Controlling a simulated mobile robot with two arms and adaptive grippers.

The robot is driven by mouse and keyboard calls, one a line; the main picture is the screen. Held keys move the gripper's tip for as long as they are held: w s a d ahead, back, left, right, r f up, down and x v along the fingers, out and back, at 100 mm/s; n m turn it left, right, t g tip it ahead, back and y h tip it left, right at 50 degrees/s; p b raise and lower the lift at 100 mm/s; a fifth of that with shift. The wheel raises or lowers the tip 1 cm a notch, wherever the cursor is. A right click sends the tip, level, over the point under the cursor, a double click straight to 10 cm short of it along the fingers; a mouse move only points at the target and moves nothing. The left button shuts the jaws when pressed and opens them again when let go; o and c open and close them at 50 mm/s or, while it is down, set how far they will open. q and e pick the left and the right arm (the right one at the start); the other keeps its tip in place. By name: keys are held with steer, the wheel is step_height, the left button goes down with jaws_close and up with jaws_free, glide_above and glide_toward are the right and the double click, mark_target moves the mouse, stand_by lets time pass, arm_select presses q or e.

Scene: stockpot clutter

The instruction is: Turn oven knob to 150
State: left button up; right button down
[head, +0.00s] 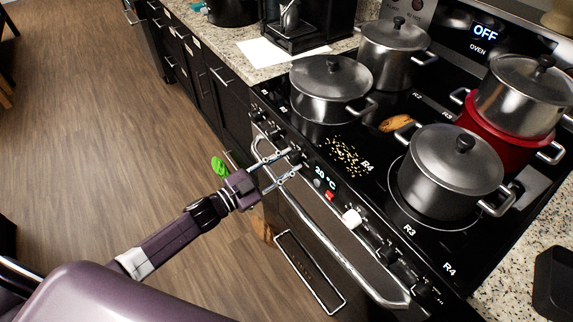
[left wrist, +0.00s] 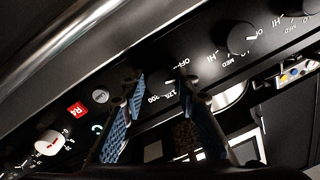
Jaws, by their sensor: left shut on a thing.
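The oven knob (head: 295,156) is on the stove's front panel and is mostly hidden by my left gripper (head: 294,164), whose fingers sit on either side of it. In the left wrist view my left gripper (left wrist: 162,88) has its two blue-padded fingers around the dark knob area. The dial markings (left wrist: 181,64) beside it read OFF and 200. The knob's pointer cannot be made out. A small display (head: 325,178) beside the knob reads about 20 °C. My right gripper is not in view.
Lidded pots crowd the cooktop, including one at front right (head: 443,170) and one at back left (head: 331,88). A white knob (head: 351,217) and several black knobs line the panel. The oven door handle (head: 340,250) runs below. The wooden floor (head: 100,120) is open at left.

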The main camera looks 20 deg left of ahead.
arm_select(q)
steer(key=m+b, duration=0.2)
steer(key=m, duration=0.2)
steer(key=shift+f+m, duration=0.1)
steer(key=shift+m, duration=0.8)
steer(key=o, duration=1.1)
steer(key=shift+o, duration=0.2)
steer(key=shift+a, duration=0.1)
steer(key=v, duration=1.1)
steer(key=shift+s+a, duration=0.3)
steer(key=shift+f, duration=0.15)
